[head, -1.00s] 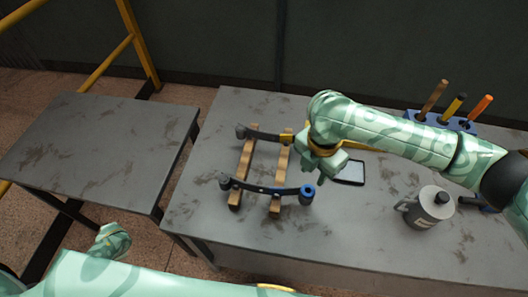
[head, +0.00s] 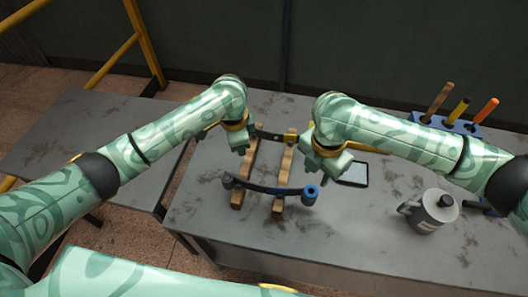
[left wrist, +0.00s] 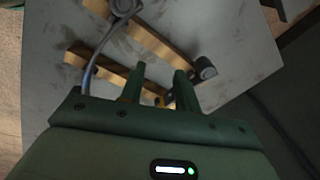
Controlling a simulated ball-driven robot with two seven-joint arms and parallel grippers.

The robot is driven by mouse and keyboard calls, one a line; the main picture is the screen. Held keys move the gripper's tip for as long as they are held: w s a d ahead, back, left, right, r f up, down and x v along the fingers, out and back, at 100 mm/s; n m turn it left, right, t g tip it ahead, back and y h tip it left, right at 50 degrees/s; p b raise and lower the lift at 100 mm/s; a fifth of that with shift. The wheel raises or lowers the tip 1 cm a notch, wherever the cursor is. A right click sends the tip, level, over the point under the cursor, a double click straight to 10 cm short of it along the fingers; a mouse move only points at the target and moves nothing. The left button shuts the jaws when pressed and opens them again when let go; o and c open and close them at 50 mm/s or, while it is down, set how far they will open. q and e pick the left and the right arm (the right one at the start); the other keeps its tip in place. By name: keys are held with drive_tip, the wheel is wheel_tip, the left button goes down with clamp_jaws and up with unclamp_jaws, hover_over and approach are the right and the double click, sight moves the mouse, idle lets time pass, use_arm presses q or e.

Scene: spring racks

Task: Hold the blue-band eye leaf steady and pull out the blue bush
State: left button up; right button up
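The near dark curved leaf (head: 262,189) lies across two wooden bars, with a grey eye (head: 227,181) at its left end. The blue bush (head: 311,192) sits in the eye at its right end; no separate blue band is clear. In the left wrist view the near leaf (left wrist: 90,72) curves along the left. My left gripper (head: 240,148) is above the far leaf's left end; the left wrist view shows its fingers (left wrist: 158,88) apart with nothing clearly held. My right gripper (head: 326,168) hangs above and behind the blue bush, apart from it; its finger gap is unclear.
The far leaf (head: 268,136) with a yellow band (head: 290,136) lies behind. The wooden bars (head: 281,172) support both leaves. The table front is clear.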

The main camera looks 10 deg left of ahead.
sight(266, 186)
use_arm(q)
drive_tip(key=s+d+r+m+g, duration=0.2)
drive_tip(key=s+d+r+m, duration=0.2)
drive_tip(key=s+d+r, duration=0.4)
drive_tip(key=f, duration=1.7)
drive_tip(key=shift+w+d+f, duration=0.25)
drive_tip(key=shift+w+f, duration=0.05)
drive_tip(key=shift+w, duration=0.05)
clamp_jaws()
